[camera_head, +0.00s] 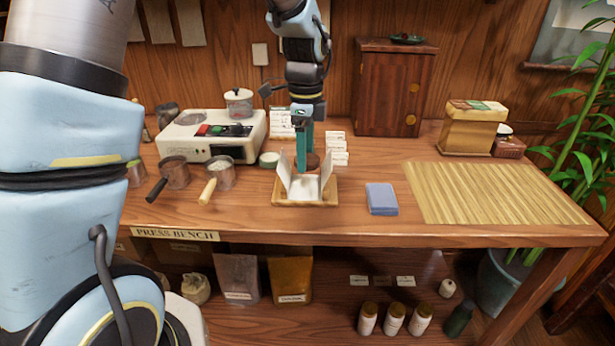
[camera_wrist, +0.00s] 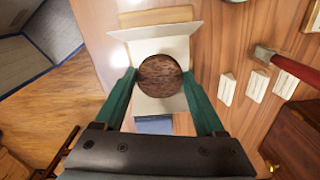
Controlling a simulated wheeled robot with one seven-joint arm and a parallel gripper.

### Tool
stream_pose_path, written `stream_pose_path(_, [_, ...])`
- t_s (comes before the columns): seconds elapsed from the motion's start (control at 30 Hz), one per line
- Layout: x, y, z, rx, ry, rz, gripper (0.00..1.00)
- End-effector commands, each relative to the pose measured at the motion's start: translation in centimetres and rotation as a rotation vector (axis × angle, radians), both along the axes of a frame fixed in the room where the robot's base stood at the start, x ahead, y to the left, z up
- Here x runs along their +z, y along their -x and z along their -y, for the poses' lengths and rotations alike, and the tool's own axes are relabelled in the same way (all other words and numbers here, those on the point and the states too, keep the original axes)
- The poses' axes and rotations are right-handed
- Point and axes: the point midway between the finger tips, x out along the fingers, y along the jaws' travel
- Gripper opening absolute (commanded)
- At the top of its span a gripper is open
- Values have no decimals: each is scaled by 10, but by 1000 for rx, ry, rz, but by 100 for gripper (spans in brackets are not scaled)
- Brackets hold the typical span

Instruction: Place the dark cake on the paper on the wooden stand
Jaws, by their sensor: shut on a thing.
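The dark cake (camera_wrist: 160,75) is a round brown disc held between the two green fingers of my gripper (camera_wrist: 159,78). In the head view my gripper (camera_head: 304,152) points down at the rear of the stand, and the cake (camera_head: 313,160) shows partly beside the fingers. The white paper (camera_head: 306,190) has raised flaps at left and right; it also shows beneath the cake in the wrist view (camera_wrist: 172,43). It lies on the low wooden stand (camera_head: 305,204). The cake appears to be above the paper; the gap's height is unclear.
White cards (camera_head: 338,149) stand behind. A dark wooden cabinet (camera_head: 394,90) stands behind.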

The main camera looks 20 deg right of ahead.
Motion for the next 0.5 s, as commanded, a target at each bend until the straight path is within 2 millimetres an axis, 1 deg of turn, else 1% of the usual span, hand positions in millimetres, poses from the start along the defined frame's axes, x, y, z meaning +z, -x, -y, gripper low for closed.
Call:
stream_pose_path(0.03, [-7, 1, 0, 0, -2, -3, 11])
stream_pose_path(0.27, [-31, 0, -1, 3, -2, -2, 11])
stream_pose_path(0.4, [-51, 1, 0, 2, -2, -2, 11])
stream_pose_path(0.5, [-58, 0, 0, 3, 0, 0, 11])
